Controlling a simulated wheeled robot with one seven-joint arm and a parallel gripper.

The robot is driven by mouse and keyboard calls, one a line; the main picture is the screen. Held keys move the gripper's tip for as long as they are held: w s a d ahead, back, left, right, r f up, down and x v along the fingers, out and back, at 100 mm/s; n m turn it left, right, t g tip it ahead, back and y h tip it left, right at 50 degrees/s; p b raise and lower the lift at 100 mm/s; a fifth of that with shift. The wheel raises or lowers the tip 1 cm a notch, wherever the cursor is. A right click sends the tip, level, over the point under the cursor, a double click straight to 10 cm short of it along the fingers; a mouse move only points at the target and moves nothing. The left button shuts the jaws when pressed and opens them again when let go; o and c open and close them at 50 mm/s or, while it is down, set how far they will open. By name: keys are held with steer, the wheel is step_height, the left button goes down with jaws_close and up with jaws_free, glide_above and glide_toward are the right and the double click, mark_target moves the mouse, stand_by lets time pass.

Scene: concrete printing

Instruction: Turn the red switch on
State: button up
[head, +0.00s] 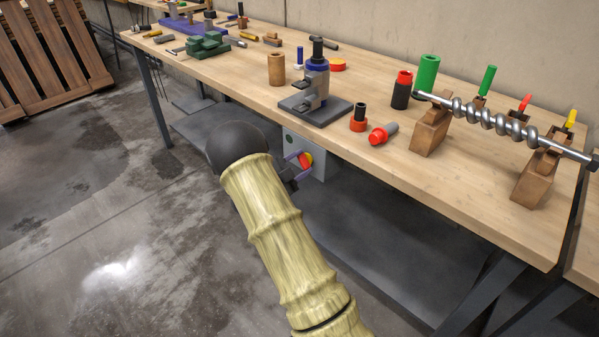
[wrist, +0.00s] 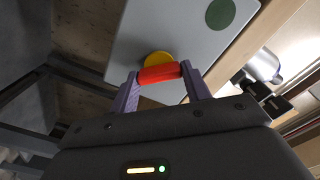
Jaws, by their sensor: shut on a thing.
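The red switch (head: 305,160) sits on a grey box (head: 319,170) under the front edge of the workbench. In the wrist view the red switch handle (wrist: 159,74) lies crosswise in front of a yellow round base (wrist: 157,58) on the grey box (wrist: 185,30). My gripper (wrist: 160,82) has its two purple fingers at the two ends of the red handle and is shut on it. In the head view my gripper (head: 296,166) is at the box face, partly hidden by my arm. A green round spot (wrist: 220,13) is on the same box.
The wooden workbench (head: 225,80) stands above the box, its front edge close to my arm. On it are a grey clamp-like device (head: 315,100), a steel screw (head: 490,122) on wooden stands and several small tools. The concrete floor (head: 100,220) at left is clear.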

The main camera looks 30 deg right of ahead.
steer(key=m+b, duration=0.2)
steer(key=b, duration=0.1)
steer(key=m+b, duration=0.3)
steer(key=b, duration=0.1)
steer(key=m+b, duration=0.3)
steer(key=shift+s+f, duration=0.1)
steer(key=shift+f, duration=0.15)
steer(key=shift+o, duration=0.2)
steer(key=o, duration=1)
steer(key=shift+r, duration=0.1)
steer(key=shift+c, duration=0.2)
steer(key=shift+a, duration=0.15)
steer(key=p+v, duration=0.2)
steer(key=v, duration=1.5)
